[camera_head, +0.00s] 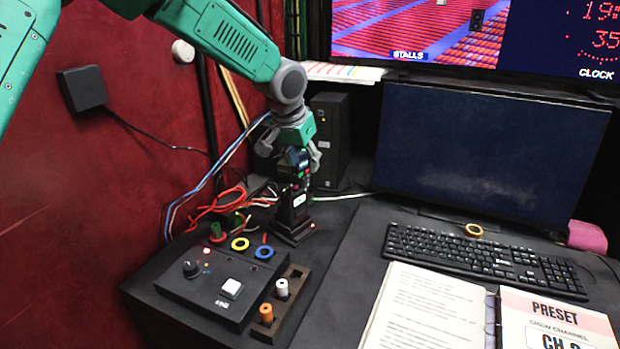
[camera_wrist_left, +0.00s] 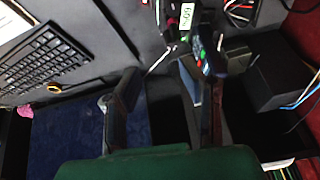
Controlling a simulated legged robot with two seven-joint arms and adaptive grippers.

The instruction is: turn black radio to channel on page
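The black radio (camera_head: 294,195) stands upright in a dark base at the desk's left rear, with a small pale label or display and coloured buttons. It also shows at the top of the left wrist view (camera_wrist_left: 186,14). My left gripper (camera_head: 291,150) is open at the radio's top, pointing down. In the left wrist view its fingers (camera_wrist_left: 163,105) are spread, with the radio's top close to the right finger; contact is unclear. The page (camera_head: 560,318) in the binder reads "PRESET CREW CHANNEL CH", its number cut off by the frame edge. My right gripper is out of view.
A control box (camera_head: 222,285) with a knob and white button sits in front of the radio, beside a holder (camera_head: 290,300) with two plugs. Cables lie behind. A keyboard (camera_head: 480,255) and monitor (camera_head: 485,150) are right. A dark speaker-like box (camera_head: 330,140) stands behind the gripper.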

